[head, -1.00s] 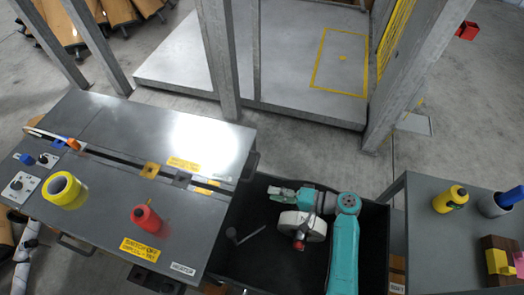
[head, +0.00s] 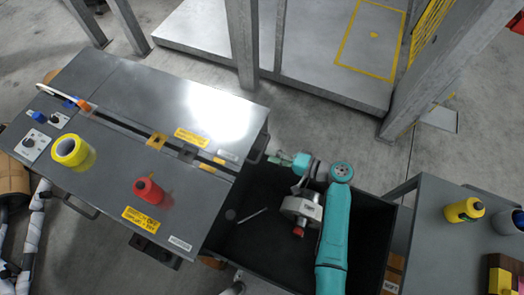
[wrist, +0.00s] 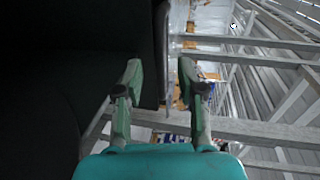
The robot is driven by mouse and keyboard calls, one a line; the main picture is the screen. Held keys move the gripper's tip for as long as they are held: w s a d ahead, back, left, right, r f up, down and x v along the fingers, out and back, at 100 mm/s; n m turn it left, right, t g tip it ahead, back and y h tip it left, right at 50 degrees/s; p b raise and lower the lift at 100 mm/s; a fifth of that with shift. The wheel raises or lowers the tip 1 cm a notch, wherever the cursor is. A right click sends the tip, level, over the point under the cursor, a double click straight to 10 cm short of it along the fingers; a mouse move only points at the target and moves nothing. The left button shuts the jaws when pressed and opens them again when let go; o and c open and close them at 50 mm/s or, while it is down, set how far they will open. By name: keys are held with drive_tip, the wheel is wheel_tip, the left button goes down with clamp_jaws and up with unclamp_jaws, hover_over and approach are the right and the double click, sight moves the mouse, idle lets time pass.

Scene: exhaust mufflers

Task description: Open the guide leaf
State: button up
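A grey metal bench (head: 100,180) marked HEATER stands at left in the head view, with a long slot along its top. Small yellow and grey blocks sit on the slot's right part. A dark handle (head: 259,149) is on the bench's right end. I cannot tell for sure which part is the guide leaf. My gripper (head: 277,158) is just right of that handle, above the rim of a black bin. In the wrist view my gripper (wrist: 160,68) is open, its two fingers apart with nothing seen gripped. A dark panel (wrist: 70,70) fills the left side, its edge lying between the fingers in the picture.
The black bin (head: 372,235) lies under my arm. A grey table (head: 425,225) with a yellow bottle (head: 464,210) is at right. Metal posts (head: 243,45) rise behind; floor between is clear.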

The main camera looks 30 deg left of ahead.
sight(262, 152)
drive_tip(key=shift+x, duration=2.35)
clamp_jaws()
